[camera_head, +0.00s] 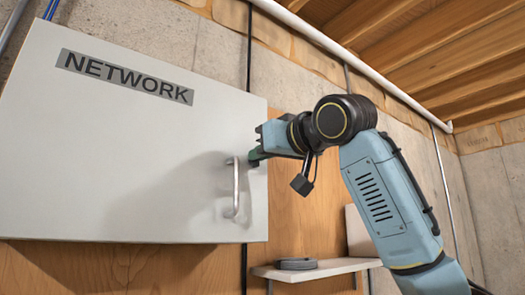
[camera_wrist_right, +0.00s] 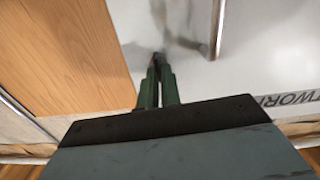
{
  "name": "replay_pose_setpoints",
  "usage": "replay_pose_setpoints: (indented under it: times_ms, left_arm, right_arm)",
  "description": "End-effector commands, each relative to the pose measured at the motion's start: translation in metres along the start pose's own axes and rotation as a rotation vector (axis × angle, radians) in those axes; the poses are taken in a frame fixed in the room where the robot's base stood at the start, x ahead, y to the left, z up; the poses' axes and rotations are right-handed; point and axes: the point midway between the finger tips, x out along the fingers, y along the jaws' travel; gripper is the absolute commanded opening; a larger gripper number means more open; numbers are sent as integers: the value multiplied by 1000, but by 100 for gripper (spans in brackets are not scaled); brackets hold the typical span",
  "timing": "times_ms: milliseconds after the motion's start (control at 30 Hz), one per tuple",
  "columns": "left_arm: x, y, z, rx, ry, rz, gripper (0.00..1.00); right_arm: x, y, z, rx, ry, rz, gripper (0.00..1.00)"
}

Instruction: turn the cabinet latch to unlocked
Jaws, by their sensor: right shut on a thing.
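The white network cabinet (camera_head: 130,150) hangs on the wall with its door closed, and its door face fills the upper middle of the right wrist view (camera_wrist_right: 250,70). My right gripper (camera_head: 255,158) is at the door's right edge, just right of the metal handle. In the right wrist view its green fingers (camera_wrist_right: 158,66) are close together, shut on the small dark cabinet latch (camera_wrist_right: 158,57). The fingers hide most of the latch, so I cannot tell which way it is turned. My left gripper is out of view.
A vertical metal handle (camera_head: 235,188) stands out from the door close to my right gripper; it also shows in the wrist view (camera_wrist_right: 218,28). Below right, a small shelf (camera_head: 330,268) holds a grey coil (camera_head: 296,263). Wooden backing board (camera_head: 315,215) lies behind.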

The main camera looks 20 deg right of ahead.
Motion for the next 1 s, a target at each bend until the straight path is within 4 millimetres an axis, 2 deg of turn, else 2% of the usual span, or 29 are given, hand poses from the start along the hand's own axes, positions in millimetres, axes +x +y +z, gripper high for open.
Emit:
replay_pose_setpoints:
  times_ms: [1000]
  left_arm:
    - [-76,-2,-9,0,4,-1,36]
  right_arm:
    - [0,-6,-1,-915,1,0,0]
